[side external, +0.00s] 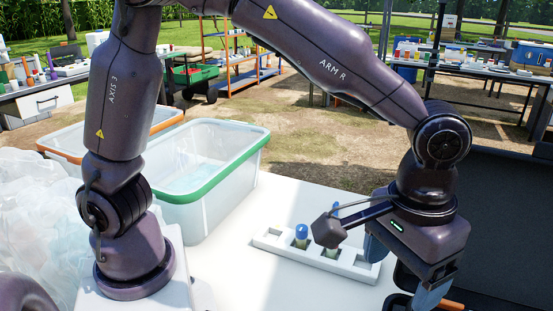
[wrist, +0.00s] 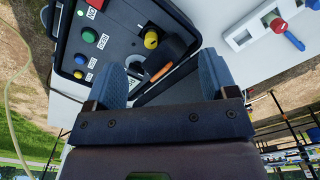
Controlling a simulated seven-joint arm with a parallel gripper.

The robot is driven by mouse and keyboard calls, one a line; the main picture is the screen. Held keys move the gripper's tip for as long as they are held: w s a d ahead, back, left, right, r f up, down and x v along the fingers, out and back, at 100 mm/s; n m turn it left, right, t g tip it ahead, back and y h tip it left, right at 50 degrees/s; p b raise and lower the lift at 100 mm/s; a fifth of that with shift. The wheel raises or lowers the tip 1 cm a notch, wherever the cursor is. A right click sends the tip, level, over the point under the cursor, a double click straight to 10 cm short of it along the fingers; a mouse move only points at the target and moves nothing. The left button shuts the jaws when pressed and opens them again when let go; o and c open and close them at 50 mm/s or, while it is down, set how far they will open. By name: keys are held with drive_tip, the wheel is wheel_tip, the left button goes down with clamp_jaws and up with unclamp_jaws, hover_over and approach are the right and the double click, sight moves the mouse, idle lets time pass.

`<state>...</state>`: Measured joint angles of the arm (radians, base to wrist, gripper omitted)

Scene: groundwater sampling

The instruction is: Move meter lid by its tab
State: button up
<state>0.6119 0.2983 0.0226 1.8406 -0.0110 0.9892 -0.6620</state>
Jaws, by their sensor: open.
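In the side view a large dark panel (side external: 505,205), perhaps the raised lid, stands at the right. My gripper (side external: 404,272) is open and empty above the case's near side. In the wrist view its two blue-grey fingers (wrist: 160,70) are on either side of the orange strip, apparently apart from it.
A white rack (side external: 275,243) with a blue-capped vial (side external: 301,235) stands left of my gripper. A clear bin with a green rim (side external: 225,178) and an orange-rimmed bin (side external: 70,140) stand farther left. The white table (side external: 225,262) is bare between bin and rack.

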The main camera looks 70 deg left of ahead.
drive_tip(key=s+a+r+m+t, duration=0.1)
drive_tip(key=s+a+r+t, duration=0.1)
drive_tip(key=s+a, duration=0.3)
drive_tip(key=s+a+r+m+t, duration=0.1)
drive_tip(key=s+a+r, duration=0.4)
drive_tip(key=a, duration=0.8)
drive_tip(key=shift+m+t, duration=0.3)
drive_tip(key=shift+t, duration=0.1)
